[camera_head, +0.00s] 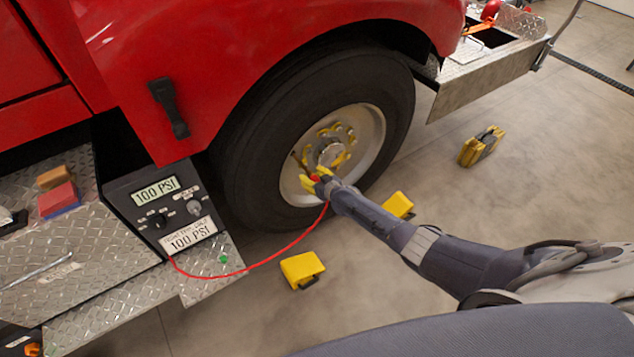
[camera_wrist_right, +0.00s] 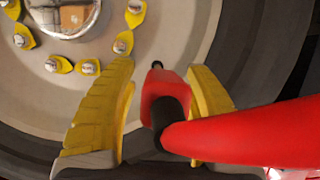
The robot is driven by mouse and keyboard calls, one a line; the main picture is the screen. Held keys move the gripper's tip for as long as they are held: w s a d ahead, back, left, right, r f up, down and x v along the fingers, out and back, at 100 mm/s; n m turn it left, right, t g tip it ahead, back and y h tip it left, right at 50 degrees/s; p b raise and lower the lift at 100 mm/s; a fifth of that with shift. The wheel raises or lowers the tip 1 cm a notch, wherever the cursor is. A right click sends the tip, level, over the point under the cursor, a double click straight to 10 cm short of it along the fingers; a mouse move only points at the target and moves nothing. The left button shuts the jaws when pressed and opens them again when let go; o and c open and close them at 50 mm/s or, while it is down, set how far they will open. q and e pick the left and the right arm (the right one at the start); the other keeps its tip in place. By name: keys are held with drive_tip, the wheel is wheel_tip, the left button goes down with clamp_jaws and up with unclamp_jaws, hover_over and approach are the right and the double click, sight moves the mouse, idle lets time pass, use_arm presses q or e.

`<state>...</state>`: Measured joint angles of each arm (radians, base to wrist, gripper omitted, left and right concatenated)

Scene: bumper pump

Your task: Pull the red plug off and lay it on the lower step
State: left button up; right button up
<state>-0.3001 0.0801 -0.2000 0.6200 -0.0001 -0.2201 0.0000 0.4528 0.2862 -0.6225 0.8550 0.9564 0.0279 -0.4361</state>
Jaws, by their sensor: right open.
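The red plug (camera_head: 316,178) is at the wheel rim, between the fingers of my right gripper (camera_head: 315,182). In the right wrist view the red plug (camera_wrist_right: 158,88) has a small dark tip toward the wheel and a black collar behind it. The yellow fingers of my right gripper (camera_wrist_right: 160,72) are open, one on each side of it, with gaps visible. A red hose (camera_head: 253,266) runs from the plug to the control box. The lower step (camera_head: 130,302) is a diamond-plate ledge at the lower left. My left gripper is not in view.
The control box (camera_head: 165,207) reads 100 PSI on its display and stands beside the step. A small green object (camera_head: 223,258) lies on the step's right end. Yellow cases (camera_head: 302,270) and wheel chocks (camera_head: 481,146) are on the floor. The black tire (camera_head: 262,130) surrounds the rim.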

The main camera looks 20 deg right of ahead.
drive_tip(key=shift+c, duration=0.4)
idle(0.4)
clamp_jaws()
drive_tip(key=shift+s, duration=0.15)
idle(0.3)
drive_tip(key=shift+s+d, duration=0.25)
drive_tip(key=shift+s, duration=0.65)
drive_tip(key=shift+s+d, duration=0.25)
drive_tip(key=shift+s, duration=0.65)
drive_tip(key=shift+s+d, duration=0.25)
drive_tip(key=shift+s, duration=0.65)
drive_tip(key=shift+a, duration=0.1)
